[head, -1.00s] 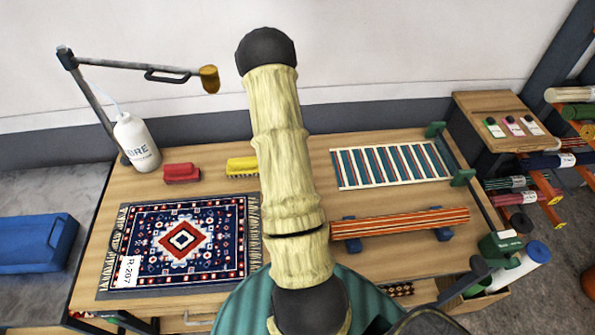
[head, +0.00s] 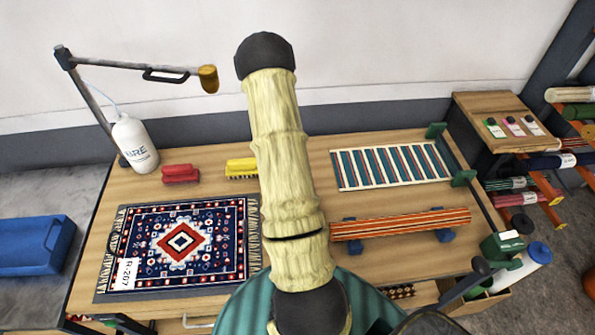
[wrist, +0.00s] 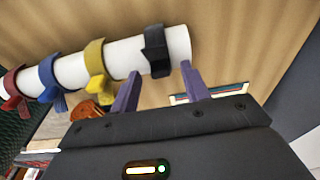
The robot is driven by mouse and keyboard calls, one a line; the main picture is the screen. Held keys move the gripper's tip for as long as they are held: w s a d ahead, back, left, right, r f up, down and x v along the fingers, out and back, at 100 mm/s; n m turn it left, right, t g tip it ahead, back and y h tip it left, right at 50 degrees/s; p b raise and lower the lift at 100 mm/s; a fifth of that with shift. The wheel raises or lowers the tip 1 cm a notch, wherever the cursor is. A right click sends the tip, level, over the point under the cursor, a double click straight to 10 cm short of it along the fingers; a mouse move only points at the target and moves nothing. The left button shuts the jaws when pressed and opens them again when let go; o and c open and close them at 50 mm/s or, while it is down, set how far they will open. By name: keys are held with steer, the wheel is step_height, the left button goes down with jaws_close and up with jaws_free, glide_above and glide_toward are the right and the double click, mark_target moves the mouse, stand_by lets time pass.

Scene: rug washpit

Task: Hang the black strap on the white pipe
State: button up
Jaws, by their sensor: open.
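In the wrist view, a white pipe (wrist: 124,56) runs slantwise, its free end at the right. The black strap (wrist: 156,52) is looped around the pipe close to that end. My gripper (wrist: 160,74) is open, its two purple fingers apart, one on either side of the black strap in the picture. No finger is seen closed on the strap; whether one touches the strap or pipe I cannot tell. In the head view my arm rises in the middle and my gripper, the pipe and the strap do not show.
Yellow (wrist: 95,62), blue (wrist: 50,80) and red (wrist: 12,86) straps circle the same pipe to the left. In the head view, the bench holds a patterned rug (head: 180,243), a red brush (head: 180,173), a yellow brush (head: 241,167) and a striped piece (head: 390,166). A jointed lamp-like arm (head: 135,66) stands at left.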

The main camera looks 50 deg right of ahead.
step_height(320, 180, up, 17)
steer(key=w+a+b, duration=0.1)
steer(key=b, duration=0.2)
steer(key=shift+w+a+r+b, duration=0.2)
steer(key=shift+a+b, duration=0.1)
steer(key=shift+a, duration=0.1)
steer(key=shift+w+a, duration=0.1)
stand_by(0.3)
steer(key=s+a+n+t, duration=0.2)
steer(key=s+a+n, duration=0.1)
steer(key=a+n, duration=1)
steer(key=s+a+r+n+t+y, duration=0.1)
steer(key=s+a+n, duration=0.2)
steer(key=a+n, duration=1)
steer(key=a, duration=0.4)
steer(key=shift+s+a+t, duration=0.2)
steer(key=shift+s+t, duration=0.05)
steer(key=shift+t, duration=0.15)
steer(key=shift+w, duration=0.1)
